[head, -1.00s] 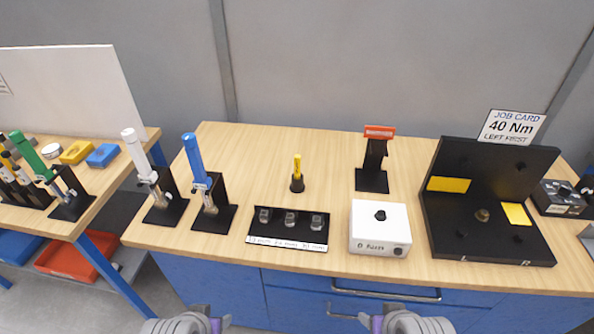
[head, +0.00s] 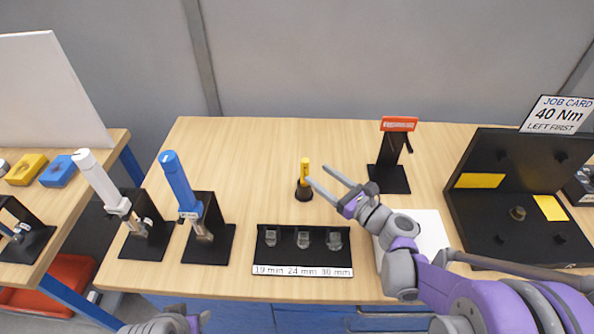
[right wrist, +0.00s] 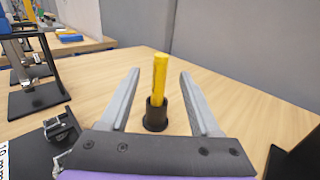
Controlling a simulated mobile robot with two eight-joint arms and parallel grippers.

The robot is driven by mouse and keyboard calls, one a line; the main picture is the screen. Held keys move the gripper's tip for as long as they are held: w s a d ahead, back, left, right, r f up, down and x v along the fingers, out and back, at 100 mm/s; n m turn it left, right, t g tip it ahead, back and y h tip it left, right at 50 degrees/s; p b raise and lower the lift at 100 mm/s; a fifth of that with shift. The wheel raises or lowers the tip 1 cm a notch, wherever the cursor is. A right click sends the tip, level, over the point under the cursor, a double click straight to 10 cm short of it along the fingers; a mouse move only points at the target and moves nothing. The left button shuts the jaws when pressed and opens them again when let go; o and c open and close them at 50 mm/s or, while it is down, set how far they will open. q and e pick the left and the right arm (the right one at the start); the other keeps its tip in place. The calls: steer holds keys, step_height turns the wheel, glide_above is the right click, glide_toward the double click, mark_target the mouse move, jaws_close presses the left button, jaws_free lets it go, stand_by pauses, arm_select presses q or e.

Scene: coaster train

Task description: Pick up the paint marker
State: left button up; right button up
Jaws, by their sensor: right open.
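The yellow paint marker (head: 305,168) stands upright in a small black holder (head: 304,191) at the middle of the workbench. My right gripper (head: 319,177) is open, with its fingers pointing at the marker from its right side in the head view. In the right wrist view the marker (right wrist: 160,78) and its holder (right wrist: 155,115) appear between the two open fingers (right wrist: 158,78), which do not appear to touch it. My left gripper (head: 190,318) is only partly in view at the bottom edge of the head view; its fingers cannot be made out clearly.
A black socket tray (head: 304,261) lies in front of the marker. White and blue torque wrenches stand in black holders (head: 208,245) at left. A black stand (head: 390,178) with a red top is behind right.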

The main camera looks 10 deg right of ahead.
mark_target(308, 164)
steer(key=shift+w+a+r, duration=0.2)
steer(key=shift+w+a, duration=0.25)
steer(key=shift+w, duration=0.05)
steer(key=p+x, duration=0.1)
steer(key=x, duration=0.3)
steer(key=shift+w+r, duration=0.2)
steer(key=shift+w, duration=0.1)
steer(key=shift+w+a+f, duration=0.1)
steer(key=shift+w+a, duration=0.15)
steer(key=shift+w, duration=0.2)
steer(key=shift+s, duration=0.15)
steer(key=c, duration=0.3)
jaws_close()
